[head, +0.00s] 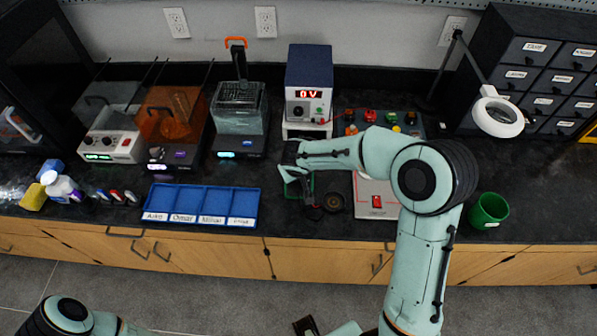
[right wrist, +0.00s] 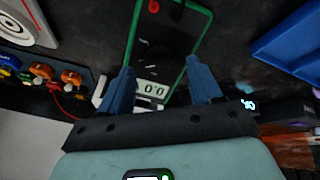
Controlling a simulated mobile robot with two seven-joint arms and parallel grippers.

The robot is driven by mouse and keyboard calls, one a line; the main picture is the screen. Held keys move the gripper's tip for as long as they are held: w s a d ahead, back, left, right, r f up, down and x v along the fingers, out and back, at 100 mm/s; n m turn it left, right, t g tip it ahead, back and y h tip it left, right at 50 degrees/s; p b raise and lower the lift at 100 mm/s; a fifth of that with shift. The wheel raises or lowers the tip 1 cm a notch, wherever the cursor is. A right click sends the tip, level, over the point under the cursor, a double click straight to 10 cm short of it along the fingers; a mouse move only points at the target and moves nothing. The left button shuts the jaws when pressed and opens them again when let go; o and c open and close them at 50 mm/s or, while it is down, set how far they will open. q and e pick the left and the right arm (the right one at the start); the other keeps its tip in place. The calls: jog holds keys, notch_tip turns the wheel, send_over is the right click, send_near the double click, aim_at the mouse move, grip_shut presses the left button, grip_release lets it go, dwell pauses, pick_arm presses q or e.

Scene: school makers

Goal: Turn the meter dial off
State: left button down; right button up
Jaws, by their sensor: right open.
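A green-framed meter (right wrist: 172,45) with a dark face lies on the black bench in the right wrist view. Its display (right wrist: 152,89) reads what looks like 0.0, and a small red round mark sits at its far end. I cannot make out its dial clearly. In the head view only parts of the meter's green edge show, behind my right gripper (head: 308,200). In the right wrist view the two blue fingers of my right gripper (right wrist: 160,88) are apart over the display end of the meter, with nothing held.
A blue power supply (head: 309,70) reading 0 V stands behind the meter. A green cup (head: 489,211) stands farther right.

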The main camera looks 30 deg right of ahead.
jog(key=shift+x, duration=0.9)
jog(key=c, duration=1)
jog(key=shift+c, duration=0.2)
